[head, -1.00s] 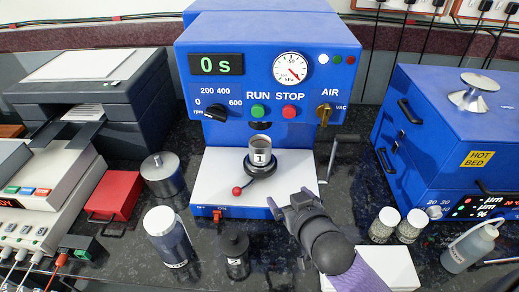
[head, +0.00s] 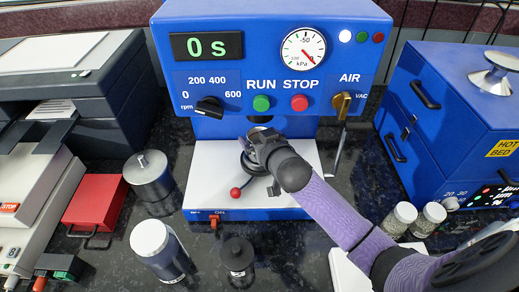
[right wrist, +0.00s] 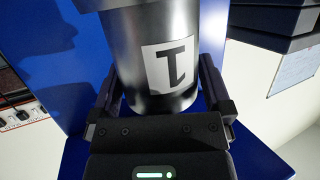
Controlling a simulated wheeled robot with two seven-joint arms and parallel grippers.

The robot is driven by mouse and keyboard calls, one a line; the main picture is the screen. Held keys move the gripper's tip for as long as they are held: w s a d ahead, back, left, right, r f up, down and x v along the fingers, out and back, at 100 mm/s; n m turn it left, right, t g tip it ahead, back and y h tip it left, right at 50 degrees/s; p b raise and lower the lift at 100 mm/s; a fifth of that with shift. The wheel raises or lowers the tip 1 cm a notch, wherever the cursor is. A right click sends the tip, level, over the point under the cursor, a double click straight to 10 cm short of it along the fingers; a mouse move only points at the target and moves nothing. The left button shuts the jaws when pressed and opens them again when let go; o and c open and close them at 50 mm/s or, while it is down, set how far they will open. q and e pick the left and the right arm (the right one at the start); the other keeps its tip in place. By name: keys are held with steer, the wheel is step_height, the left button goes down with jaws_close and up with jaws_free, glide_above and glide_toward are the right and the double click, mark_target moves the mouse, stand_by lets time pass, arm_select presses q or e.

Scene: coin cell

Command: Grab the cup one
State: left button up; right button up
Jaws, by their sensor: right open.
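Cup one (right wrist: 158,62) is a metal cup with a white label marked 1. In the right wrist view it stands between my right gripper's two fingers, with its label showing upside down. The right gripper (head: 262,148) is open around the cup, with a finger on either side; whether they touch it I cannot tell. In the head view the gripper hides most of the cup, which is at the round black holder on the white deck (head: 214,178) of the blue machine (head: 350,50). My left gripper is not in view.
A red-knobbed lever (head: 235,193) is close left of the gripper. A black jar (head: 238,256), a metal-capped jar (head: 158,248) and a metal canister (head: 148,175) stand in front and left. Two small jars (head: 400,219) stand right, near the blue hot bed (head: 455,110).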

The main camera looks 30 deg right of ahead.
steer(key=c, duration=1.2)
steer(key=shift+r, duration=0.1)
